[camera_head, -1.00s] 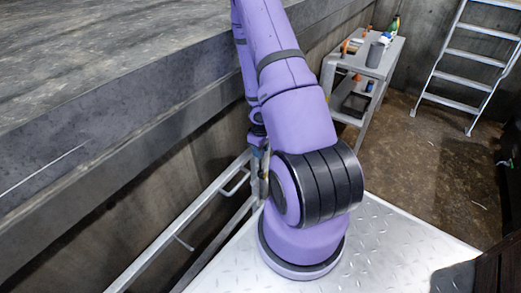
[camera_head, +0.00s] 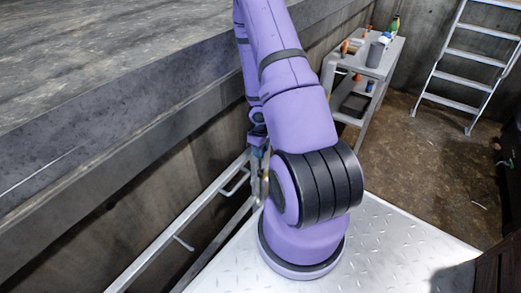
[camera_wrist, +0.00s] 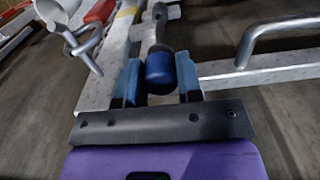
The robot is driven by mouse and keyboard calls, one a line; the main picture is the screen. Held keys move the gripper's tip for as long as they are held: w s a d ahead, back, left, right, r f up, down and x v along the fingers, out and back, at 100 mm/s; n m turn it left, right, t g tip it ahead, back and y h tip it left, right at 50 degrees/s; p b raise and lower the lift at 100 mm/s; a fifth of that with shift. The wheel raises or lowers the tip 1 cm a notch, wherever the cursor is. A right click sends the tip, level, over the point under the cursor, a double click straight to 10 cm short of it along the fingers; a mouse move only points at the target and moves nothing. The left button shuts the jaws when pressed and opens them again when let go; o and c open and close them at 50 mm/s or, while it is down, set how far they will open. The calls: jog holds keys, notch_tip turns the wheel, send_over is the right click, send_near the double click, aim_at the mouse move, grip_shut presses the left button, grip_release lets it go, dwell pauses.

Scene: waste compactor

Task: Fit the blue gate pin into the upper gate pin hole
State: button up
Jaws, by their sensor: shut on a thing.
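In the wrist view, my gripper (camera_wrist: 158,80) is shut on the blue gate pin (camera_wrist: 160,72), with its blue-grey fingers on either side of the pin's blue head. The pin's dark shaft points away from me, toward the pale metal gate post at the top of the picture. I cannot tell whether its tip is in a hole. The upper gate pin hole is not clearly visible. In the head view, my arm hides most of the gripper and the pin near the gate railing (camera_head: 205,205).
A bent metal handle (camera_wrist: 250,40) stands right of the pin in the wrist view. A metal shackle (camera_wrist: 82,45) and red and yellow parts are at upper left. In the head view, a concrete ledge (camera_head: 100,100), a grey cart (camera_head: 385,60) and a ladder (camera_head: 470,60) stand around.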

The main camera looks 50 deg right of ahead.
jog(key=shift+f, duration=0.6)
jog(key=shift+s+f, duration=0.2)
jog(key=shift+f, duration=0.15)
jog(key=shift+a+r, duration=0.15)
dwell(0.4)
jog(key=shift+w+r, duration=0.2)
jog(key=shift+w, duration=0.1)
jog(key=shift+s+d, duration=0.15)
jog(key=shift+d, duration=0.1)
jog(key=shift+f, duration=0.45)
dwell(1.7)
